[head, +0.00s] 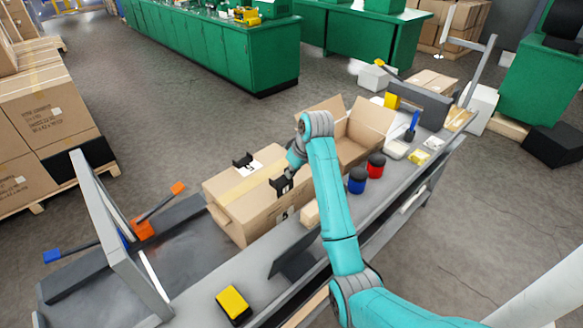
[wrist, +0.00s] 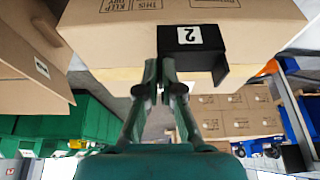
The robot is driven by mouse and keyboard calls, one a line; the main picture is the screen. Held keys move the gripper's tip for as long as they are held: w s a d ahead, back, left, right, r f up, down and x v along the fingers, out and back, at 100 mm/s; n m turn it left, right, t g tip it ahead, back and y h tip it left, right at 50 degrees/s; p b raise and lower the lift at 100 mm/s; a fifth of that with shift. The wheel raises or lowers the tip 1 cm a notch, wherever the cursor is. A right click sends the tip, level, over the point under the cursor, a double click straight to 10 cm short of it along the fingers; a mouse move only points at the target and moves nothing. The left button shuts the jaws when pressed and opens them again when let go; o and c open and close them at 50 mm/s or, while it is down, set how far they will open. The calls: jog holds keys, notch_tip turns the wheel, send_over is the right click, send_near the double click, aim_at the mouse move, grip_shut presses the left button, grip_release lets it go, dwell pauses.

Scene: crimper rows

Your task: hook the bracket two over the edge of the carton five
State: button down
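Bracket two (wrist: 180,48) is a black angular piece with a white label reading 2 in the wrist view. In the head view it is the dark piece (head: 281,185) at the right top edge of a closed brown carton (head: 238,212). The carton fills the top of the wrist view (wrist: 110,38). The fingertips partly hide that end. I cannot tell whether the bracket is seated over the edge.
Another black bracket (head: 243,160) sits at the carton's far top edge. An open carton (head: 350,145) stands behind my arm. Blue (head: 357,181) and red (head: 376,165) jars stand to the right. A yellow-topped block (head: 233,304) lies on the bench in front.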

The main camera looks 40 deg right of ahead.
aim_at(292, 190)
jog(key=shift+f, duration=2.35)
jog(key=shift+f, duration=0.1)
jog(key=c, duration=1.2)
grip_release()
jog(key=shift+c, duration=0.2)
jog(key=v, duration=0.7)
jog(key=shift+r, duration=0.25)
jog(key=shift+s, duration=0.15)
